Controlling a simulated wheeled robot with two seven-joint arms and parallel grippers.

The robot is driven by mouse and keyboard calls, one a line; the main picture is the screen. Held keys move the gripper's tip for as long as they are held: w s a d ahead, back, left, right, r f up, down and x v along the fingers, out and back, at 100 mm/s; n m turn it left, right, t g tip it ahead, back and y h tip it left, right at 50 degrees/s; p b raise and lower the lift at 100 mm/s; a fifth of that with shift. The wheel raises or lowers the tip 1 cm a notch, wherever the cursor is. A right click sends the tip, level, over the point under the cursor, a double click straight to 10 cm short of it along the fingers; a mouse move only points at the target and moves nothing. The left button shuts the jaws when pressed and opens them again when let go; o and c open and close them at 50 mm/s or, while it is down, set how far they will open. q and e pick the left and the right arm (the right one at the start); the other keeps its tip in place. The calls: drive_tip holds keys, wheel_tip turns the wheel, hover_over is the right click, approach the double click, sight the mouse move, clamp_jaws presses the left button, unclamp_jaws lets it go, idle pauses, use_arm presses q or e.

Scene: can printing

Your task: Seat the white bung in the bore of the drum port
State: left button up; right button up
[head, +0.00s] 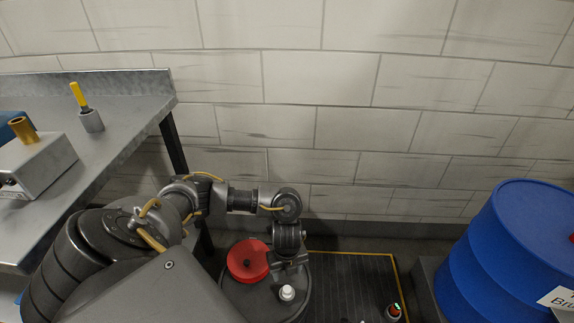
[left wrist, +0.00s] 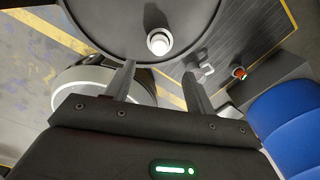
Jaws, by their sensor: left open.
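The white bung (head: 287,292) stands upright on the dark round drum top (head: 240,300). It also shows in the left wrist view (left wrist: 159,41), beyond my fingertips. I cannot tell whether it sits in a bore or on the flat top. My left gripper (head: 290,263) points down over the drum top, close behind the bung in the head view. In the left wrist view its two fingers (left wrist: 158,72) are apart with nothing held between them. A dark spot (left wrist: 153,14) lies next to the bung; whether it is the port is unclear. My right gripper is out of view.
A red round piece (head: 248,259) lies on the drum top, left of my gripper. A blue drum (head: 510,250) stands at right. A small device with a green light (head: 394,311) is on the floor mat. A metal bench (head: 110,125) is at left.

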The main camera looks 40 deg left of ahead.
use_arm(q)
drive_tip(key=shift+d+r, duration=0.1)
drive_tip(key=shift+r, duration=0.05)
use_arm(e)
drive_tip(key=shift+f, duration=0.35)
use_arm(q)
drive_tip(key=d+f+n+t+h, duration=0.2)
drive_tip(key=d+n+t+h, duration=0.4)
drive_tip(key=d, duration=1.4)
drive_tip(key=s+a+f+n+g+y, duration=0.3)
drive_tip(key=s+a+f+n+y, duration=0.2)
drive_tip(key=s+a+n, duration=0.6)
drive_tip(key=s+f+n, duration=0.1)
drive_tip(key=n, duration=0.3)
drive_tip(key=shift+s+a+f+y, duration=0.2)
drive_tip(key=shift+s+a+y, duration=0.05)
drive_tip(key=shift+s+y, duration=0.15)
